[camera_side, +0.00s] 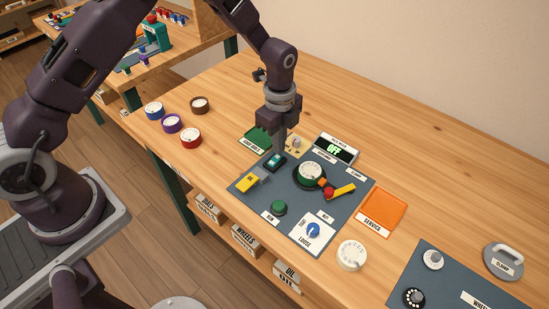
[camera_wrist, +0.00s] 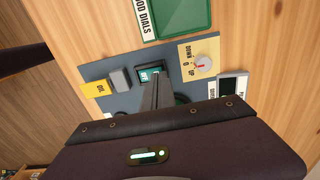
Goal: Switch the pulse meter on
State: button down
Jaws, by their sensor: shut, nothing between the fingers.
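A dark display box (camera_side: 334,149) at the back edge of the blue-grey panel reads OFF in green; its small label is too small to read surely. A teal rocker switch (camera_side: 275,160) in a dark frame sits at the panel's back left. It also shows in the wrist view (camera_wrist: 149,74), with small white lettering. My gripper (camera_side: 282,150) is shut and empty, pointing down just behind the switch. In the wrist view its fingertips (camera_wrist: 153,84) overlap the switch's near edge; I cannot tell whether they touch it.
A cream plate with a red-marked knob (camera_wrist: 203,65) lies beside the switch, and a yellow tag with a grey block (camera_wrist: 108,83) on its other side. A green tray (camera_side: 256,139) is behind. The round dial (camera_side: 311,173), yellow lever (camera_side: 341,190) and green button (camera_side: 279,208) are on the panel.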

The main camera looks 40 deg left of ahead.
jog(key=shift+f, duration=1)
dwell(0.9)
jog(key=shift+r, duration=3.55)
notch_tip(320, 180, up, 8)
jog(key=n+t, duration=0.1)
jog(key=n, duration=0.2)
send_over(269, 159)
jog(key=s+a+r+n+t, duration=0.2)
jog(key=s+r+n, duration=0.3)
jog(key=s+r, duration=0.45)
jog(key=s+a+r+n+t, duration=0.1)
jog(key=s+r+n, duration=0.1)
jog(key=s+n, duration=0.3)
jog(key=s+a+r+n+t, duration=0.1)
jog(key=s+r+n, duration=0.2)
jog(key=s, duration=0.9)
jog(key=shift+a+r+n+t, duration=0.2)
jog(key=shift+r+n+t, duration=0.15)
jog(key=shift+n, duration=0.65)
